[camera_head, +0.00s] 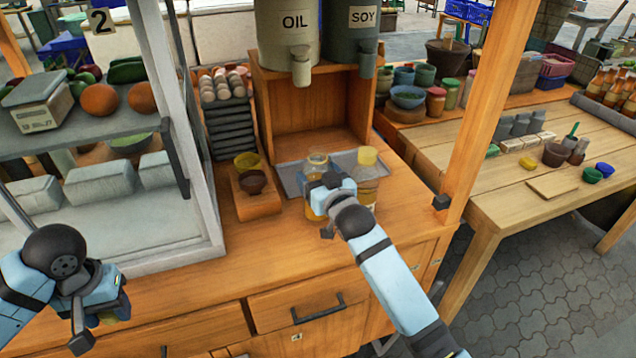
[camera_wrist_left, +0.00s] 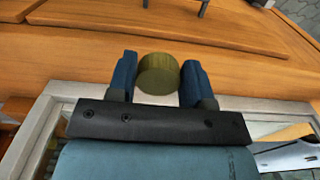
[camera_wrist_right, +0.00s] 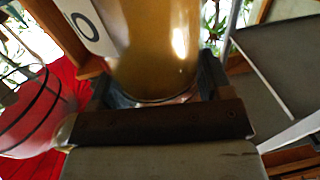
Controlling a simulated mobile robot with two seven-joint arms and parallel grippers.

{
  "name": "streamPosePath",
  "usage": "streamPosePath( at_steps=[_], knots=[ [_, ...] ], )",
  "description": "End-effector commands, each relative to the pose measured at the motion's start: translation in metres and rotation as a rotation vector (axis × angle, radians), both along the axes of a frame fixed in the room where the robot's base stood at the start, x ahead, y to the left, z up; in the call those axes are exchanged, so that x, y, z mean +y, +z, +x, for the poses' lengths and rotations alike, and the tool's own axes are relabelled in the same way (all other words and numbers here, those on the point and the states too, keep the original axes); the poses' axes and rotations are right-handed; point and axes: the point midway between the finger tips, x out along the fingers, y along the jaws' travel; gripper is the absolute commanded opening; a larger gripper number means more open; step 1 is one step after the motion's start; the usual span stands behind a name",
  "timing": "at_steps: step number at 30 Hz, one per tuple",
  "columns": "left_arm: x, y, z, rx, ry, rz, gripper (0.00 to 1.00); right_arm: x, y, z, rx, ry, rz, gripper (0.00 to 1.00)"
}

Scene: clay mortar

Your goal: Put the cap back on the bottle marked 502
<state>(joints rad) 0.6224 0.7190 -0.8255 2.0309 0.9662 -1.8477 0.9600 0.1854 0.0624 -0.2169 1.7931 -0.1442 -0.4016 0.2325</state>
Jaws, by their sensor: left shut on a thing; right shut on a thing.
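A yellow-green cap (camera_wrist_left: 158,75) is between the fingers of my left gripper (camera_wrist_left: 158,85). In the head view that gripper (camera_head: 98,318) is low at the left, in front of the counter and far from the bottles. My right gripper (camera_head: 322,195) is shut on an amber bottle (camera_head: 314,211) with no cap visible on its top. In the right wrist view the bottle (camera_wrist_right: 155,50) fills the space between the fingers, and its white label shows only a 0. The full mark is hidden. I cannot tell whether the bottle is raised.
A second bottle (camera_head: 368,172) with a yellow cap stands right beside the held one. OIL (camera_head: 287,35) and SOY (camera_head: 350,30) dispensers are behind. A wooden post (camera_head: 490,100) is to the right; a glass case (camera_head: 150,220) is to the left.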

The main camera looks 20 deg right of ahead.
Motion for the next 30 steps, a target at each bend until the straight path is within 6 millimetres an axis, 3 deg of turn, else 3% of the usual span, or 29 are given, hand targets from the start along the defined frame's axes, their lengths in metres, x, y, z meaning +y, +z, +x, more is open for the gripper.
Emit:
streamPosePath(
  at_steps=[3, 15, 16, 18, 30],
  knots=[
    [0.000, -0.003, 0.000, 0.000, 0.000, 0.000, 0.25, 0.000, -0.016, 0.000, -0.001, 0.000, 0.000, 0.30],
    [0.000, -0.003, 0.000, 0.000, 0.000, 0.000, 0.25, 0.000, -0.020, 0.000, -0.001, 0.000, 0.000, 0.30],
    [0.000, -0.003, 0.000, 0.000, 0.000, 0.000, 0.25, 0.000, -0.020, 0.000, 0.000, 0.000, 0.000, 0.79],
    [0.000, -0.003, 0.000, 0.000, 0.000, 0.000, 0.25, 0.000, -0.020, 0.000, 0.000, 0.000, 0.000, 0.95],
    [0.000, -0.002, 0.000, 0.000, 0.000, 0.000, 0.25, -0.001, -0.017, -0.005, 0.000, 0.000, 0.000, 0.98]
  ],
)
